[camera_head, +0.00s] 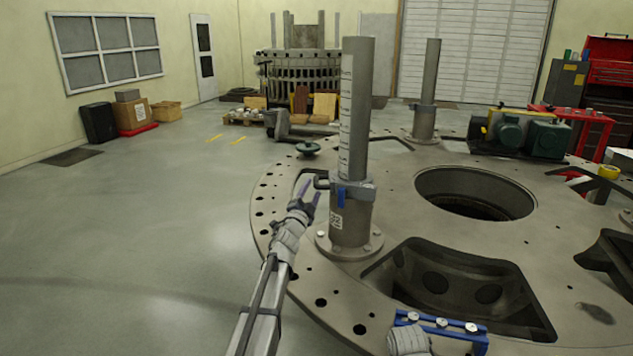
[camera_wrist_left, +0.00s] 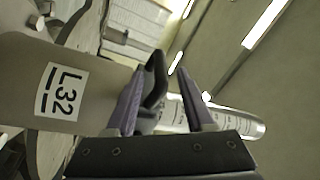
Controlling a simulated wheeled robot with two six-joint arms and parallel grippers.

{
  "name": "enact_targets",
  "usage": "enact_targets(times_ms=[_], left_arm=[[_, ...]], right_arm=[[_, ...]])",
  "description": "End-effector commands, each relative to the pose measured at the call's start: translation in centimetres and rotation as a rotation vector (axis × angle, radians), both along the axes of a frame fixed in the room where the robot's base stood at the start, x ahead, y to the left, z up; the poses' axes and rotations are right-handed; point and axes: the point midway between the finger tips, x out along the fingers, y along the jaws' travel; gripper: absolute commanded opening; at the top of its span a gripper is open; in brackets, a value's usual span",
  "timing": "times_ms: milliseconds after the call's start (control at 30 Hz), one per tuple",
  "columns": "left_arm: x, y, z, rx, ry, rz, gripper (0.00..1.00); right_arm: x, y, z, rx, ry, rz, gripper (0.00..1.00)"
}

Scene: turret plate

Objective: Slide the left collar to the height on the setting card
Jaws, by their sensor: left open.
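The left collar (camera_head: 357,192) is a grey ring with a blue part, around the near upright post (camera_head: 358,100), just above its thick base sleeve. A dark handle (camera_head: 321,183) juts from it to the left. A white scale strip runs up the post. A white card (camera_head: 336,221) is on the sleeve; the left wrist view shows the card (camera_wrist_left: 62,90) reading L32. My left gripper (camera_head: 310,191) is open at the handle. In the wrist view the dark handle (camera_wrist_left: 155,82) shows between the purple fingers; I cannot tell whether they touch it. My right gripper is not identifiable.
The round turret plate (camera_head: 285,247) has a central hole (camera_head: 475,195) and deep pockets. A second post (camera_head: 427,85) and a green motor unit (camera_head: 520,133) stand farther back. A blue bar with white knobs (camera_head: 440,324) lies at the near edge.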

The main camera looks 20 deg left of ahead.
Motion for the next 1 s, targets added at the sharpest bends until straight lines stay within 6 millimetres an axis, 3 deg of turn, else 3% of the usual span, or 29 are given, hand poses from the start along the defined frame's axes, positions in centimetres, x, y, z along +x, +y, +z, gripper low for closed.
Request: enact_targets(times_ms=[100, 300, 633, 1000], left_arm=[[2.3, 0.0, 0.6, -0.002, 0.0, 0.0, 0.53], [4.9, -0.1, 1.1, -0.001, 0.001, 0.001, 0.53], [5.2, -0.2, 1.1, -0.001, 0.001, 0.001, 0.52], [5.2, -0.1, 1.1, -0.002, -0.001, 0.0, 0.1]], right_arm=[[0.0, 0.0, 0.6, 0.0, 0.0, 0.0, 0.5], [0.0, 0.0, 1.1, 0.0, 0.0, 0.0, 0.5], [0.0, 0.0, 1.1, 0.0, 0.0, 0.0, 0.5], [0.0, 0.0, 1.1, 0.0, 0.0, 0.0, 0.5]])
